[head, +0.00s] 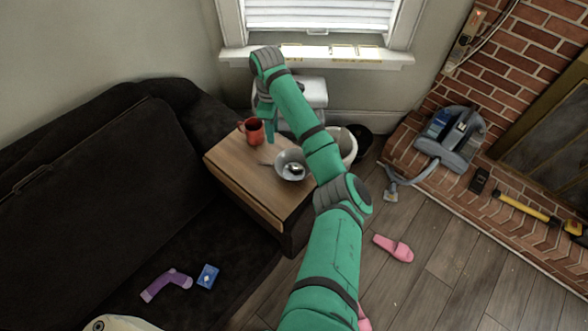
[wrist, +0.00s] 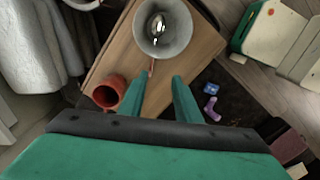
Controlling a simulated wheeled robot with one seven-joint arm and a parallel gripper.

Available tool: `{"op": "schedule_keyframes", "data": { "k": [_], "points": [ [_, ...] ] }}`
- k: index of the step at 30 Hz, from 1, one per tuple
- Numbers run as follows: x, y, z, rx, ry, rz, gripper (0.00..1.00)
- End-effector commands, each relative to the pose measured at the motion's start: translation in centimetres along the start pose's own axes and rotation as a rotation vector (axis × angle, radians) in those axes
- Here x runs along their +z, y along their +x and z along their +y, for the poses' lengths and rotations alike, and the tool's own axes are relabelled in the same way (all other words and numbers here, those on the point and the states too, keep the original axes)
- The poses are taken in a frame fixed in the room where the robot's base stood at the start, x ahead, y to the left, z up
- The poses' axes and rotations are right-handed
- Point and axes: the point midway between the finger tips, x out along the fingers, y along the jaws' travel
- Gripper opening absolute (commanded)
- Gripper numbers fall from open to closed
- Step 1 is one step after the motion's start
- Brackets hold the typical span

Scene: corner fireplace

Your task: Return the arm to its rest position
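My arm reaches out over the small wooden side table (head: 245,185). My gripper (head: 269,138) points down above the table, between the red mug (head: 251,130) and the grey bowl (head: 282,160). In the wrist view my gripper (wrist: 160,76) shows two teal fingers spread apart with nothing clasped between them, so it is open. The red mug (wrist: 108,92) is just left of the fingers there. The bowl (wrist: 178,40), with a metal spoon (wrist: 157,25) in it, lies beyond the fingertips. My arm hides part of the table's right side in the head view.
A dark sofa (head: 80,180) fills the left, with a purple sock (head: 165,283) and a blue card box (head: 207,276). A white bin (head: 347,146) stands behind my arm. A brick hearth (head: 420,170) is at right. Pink slippers (head: 393,248) lie on the floor.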

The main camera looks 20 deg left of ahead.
Motion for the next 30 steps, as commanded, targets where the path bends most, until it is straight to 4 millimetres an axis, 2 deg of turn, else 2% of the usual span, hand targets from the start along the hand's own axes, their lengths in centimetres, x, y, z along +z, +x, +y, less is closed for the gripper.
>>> {"op": "schedule_keyframes", "data": {
  "k": [3, 6, 22, 26, 30],
  "points": [
    [-0.1, -1.4, 0.1, 0.002, 0.0, 0.001, 0.3],
    [0.0, -2.0, 0.0, 0.001, 0.0, 0.0, 0.3],
    [0.0, -2.2, 0.0, 0.0, 0.0, 0.001, 0.3],
    [-0.8, -1.1, -0.3, 0.006, 0.008, 0.031, 0.3],
    [-3.2, 2.3, -1.4, 0.03, 0.044, 0.129, 0.3]
  ]
}}
